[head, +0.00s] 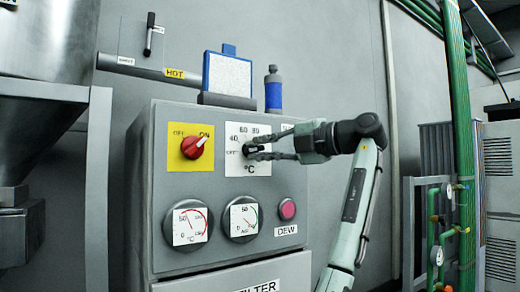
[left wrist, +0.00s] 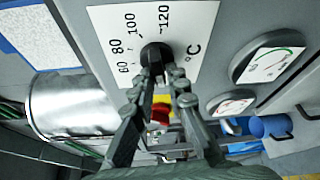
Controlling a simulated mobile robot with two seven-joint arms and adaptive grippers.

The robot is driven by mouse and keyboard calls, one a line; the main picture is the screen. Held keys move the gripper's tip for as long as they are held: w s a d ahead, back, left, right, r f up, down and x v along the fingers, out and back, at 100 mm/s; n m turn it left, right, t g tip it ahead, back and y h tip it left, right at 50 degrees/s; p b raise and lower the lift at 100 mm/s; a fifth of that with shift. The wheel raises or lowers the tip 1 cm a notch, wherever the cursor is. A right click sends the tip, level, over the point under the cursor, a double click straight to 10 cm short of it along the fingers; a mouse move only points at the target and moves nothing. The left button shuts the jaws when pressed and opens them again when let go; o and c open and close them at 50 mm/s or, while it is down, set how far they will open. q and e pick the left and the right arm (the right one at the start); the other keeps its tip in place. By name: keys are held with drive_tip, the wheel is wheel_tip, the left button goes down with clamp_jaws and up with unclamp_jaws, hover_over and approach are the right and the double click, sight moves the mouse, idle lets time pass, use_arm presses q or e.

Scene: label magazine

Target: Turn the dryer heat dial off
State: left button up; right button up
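The heat dial (head: 249,149) is a black knob on a white plate (head: 236,168) marked OFF, 40, 60, 80 and °C, on the front of the grey dryer cabinet. The left wrist view shows the dial (left wrist: 155,55) beside the marks 60, 80, 100 and 120. My left gripper (head: 254,148) reaches it from the right in the head view. Its two fingers lie on either side of the knob and appear closed on it; they also show in the left wrist view (left wrist: 161,76). The fingers partly cover the knob, and I cannot tell its pointer setting. My right gripper is not in view.
A red ON/OFF switch (head: 194,146) on a yellow plate sits left of the dial. Below are two round gauges (head: 187,224) (head: 241,218) and a pink DEW button (head: 287,209). A blue bottle (head: 273,91) stands on top. Green pipes (head: 461,130) rise at the right.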

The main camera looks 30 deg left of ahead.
use_arm(q)
drive_tip(key=shift+o, duration=1.4)
drive_tip(key=shift+d, duration=0.1)
drive_tip(key=d, duration=1.1)
drive_tip(key=shift+d+r, duration=0.4)
drive_tip(key=shift+r, duration=0.05)
drive_tip(key=shift+d, duration=0.1)
